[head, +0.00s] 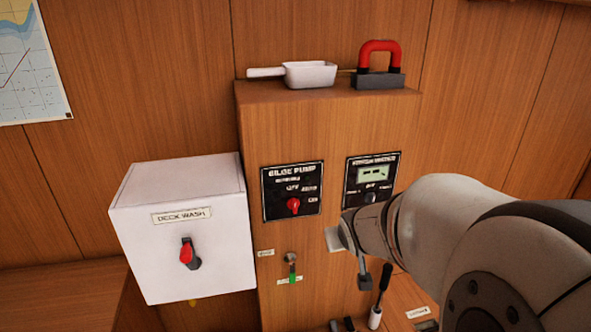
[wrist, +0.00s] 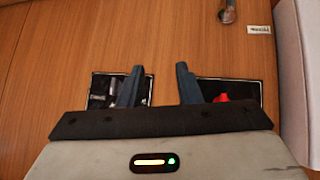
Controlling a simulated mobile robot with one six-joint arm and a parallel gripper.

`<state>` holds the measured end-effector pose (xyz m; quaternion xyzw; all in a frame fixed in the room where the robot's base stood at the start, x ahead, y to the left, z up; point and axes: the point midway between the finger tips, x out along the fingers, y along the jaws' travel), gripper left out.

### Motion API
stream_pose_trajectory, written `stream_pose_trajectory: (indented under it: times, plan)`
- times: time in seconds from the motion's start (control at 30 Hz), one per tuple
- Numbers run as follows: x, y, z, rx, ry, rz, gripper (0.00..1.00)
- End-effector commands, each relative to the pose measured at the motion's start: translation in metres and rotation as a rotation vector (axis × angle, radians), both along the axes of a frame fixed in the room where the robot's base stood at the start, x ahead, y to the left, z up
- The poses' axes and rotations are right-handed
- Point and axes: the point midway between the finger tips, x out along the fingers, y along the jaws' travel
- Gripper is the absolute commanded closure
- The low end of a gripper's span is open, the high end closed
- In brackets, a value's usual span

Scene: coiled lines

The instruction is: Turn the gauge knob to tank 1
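The gauge panel (head: 372,177) is black with a lit greenish display, on the wooden cabinet front. Its small grey-blue gauge knob (head: 370,197) sits below the display; its pointing direction and the small lettering are too small to read. My arm stands just right of and below the knob in the head view and hides most of the gripper. In the wrist view, turned upside down, my gripper (wrist: 158,82) is open and empty, its fingers apart over bare wood between two panels. The left finger partly covers the gauge panel (wrist: 102,88); the knob is not clear there.
The bilge pump panel (head: 292,190) with a red knob is left of the gauge. A white deck wash box (head: 185,228) juts out farther left. A white scoop (head: 310,74) and red-handled block (head: 379,66) lie on top.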

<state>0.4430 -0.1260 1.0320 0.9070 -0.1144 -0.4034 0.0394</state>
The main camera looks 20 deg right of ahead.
Motion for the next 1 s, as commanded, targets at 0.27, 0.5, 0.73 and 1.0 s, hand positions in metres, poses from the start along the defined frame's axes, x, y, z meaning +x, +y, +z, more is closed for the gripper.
stream_pose_trajectory:
  times: [0.27,0.5,0.73,1.0]
  plan:
    - [0.049,-0.087,-0.011,-0.058,-0.368,0.042,0.69]
    - [0.048,-0.124,-0.013,0.000,-0.661,0.132,0.69]
    - [0.036,-0.134,-0.008,0.053,-0.813,0.178,0.69]
    - [0.063,-0.134,-0.006,0.062,-0.834,0.190,0.69]
